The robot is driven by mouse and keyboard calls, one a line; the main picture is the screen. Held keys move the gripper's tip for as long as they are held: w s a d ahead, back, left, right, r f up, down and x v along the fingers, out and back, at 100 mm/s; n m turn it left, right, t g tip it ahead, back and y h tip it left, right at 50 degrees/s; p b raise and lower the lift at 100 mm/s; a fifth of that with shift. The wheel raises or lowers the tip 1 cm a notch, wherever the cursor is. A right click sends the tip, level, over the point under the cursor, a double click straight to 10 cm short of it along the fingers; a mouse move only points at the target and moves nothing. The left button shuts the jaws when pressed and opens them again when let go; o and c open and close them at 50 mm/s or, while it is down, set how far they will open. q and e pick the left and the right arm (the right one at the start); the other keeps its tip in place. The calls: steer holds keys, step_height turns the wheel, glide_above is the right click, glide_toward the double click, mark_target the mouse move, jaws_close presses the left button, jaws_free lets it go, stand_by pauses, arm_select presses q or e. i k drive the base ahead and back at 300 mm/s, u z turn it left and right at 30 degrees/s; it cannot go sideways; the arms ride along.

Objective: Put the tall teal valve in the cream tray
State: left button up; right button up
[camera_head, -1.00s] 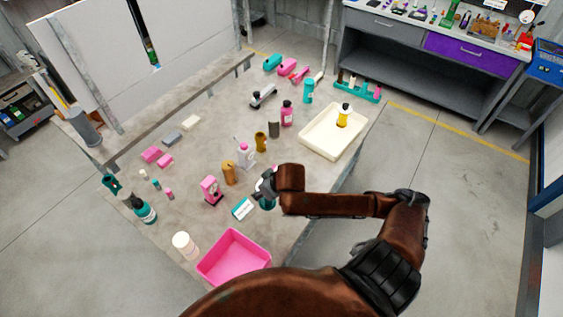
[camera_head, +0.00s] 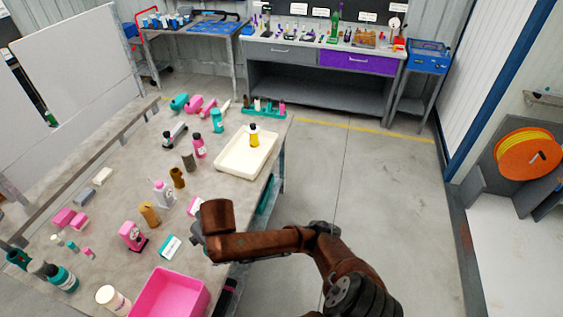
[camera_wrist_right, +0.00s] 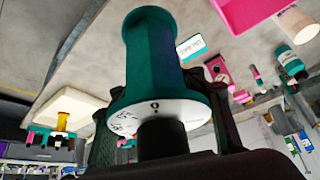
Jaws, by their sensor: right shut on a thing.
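The tall teal valve (camera_wrist_right: 158,65) has a round teal body, a white flange with dark marks and a black lower part. In the right wrist view it stands between the fingers of my right gripper (camera_wrist_right: 165,100), which is shut on it. In the head view my right gripper (camera_head: 197,230) is mostly hidden behind my wrist, by the table's right edge, and the valve is not visible there. The cream tray (camera_head: 230,168) lies farther back near the right edge, with a yellow black-capped bottle (camera_head: 254,137) inside. It also shows in the wrist view (camera_wrist_right: 78,100). My left gripper is out of view.
A pink tray (camera_head: 170,292) is at the near edge. A teal-and-white box (camera_head: 171,246), a pink device (camera_head: 132,235) and an orange-brown bottle (camera_head: 149,213) stand left of my gripper. A teal rack (camera_head: 262,112) is behind the cream tray. The floor right of the table is clear.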

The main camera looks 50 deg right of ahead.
mark_target(241, 163)
steer(key=z, duration=0.3)
steer(key=k, duration=0.75)
steer(key=z, duration=1.15)
steer(key=i, duration=1.7)
steer(key=u, duration=1.1)
steer(key=i, duration=0.5)
steer(key=u, duration=0.7)
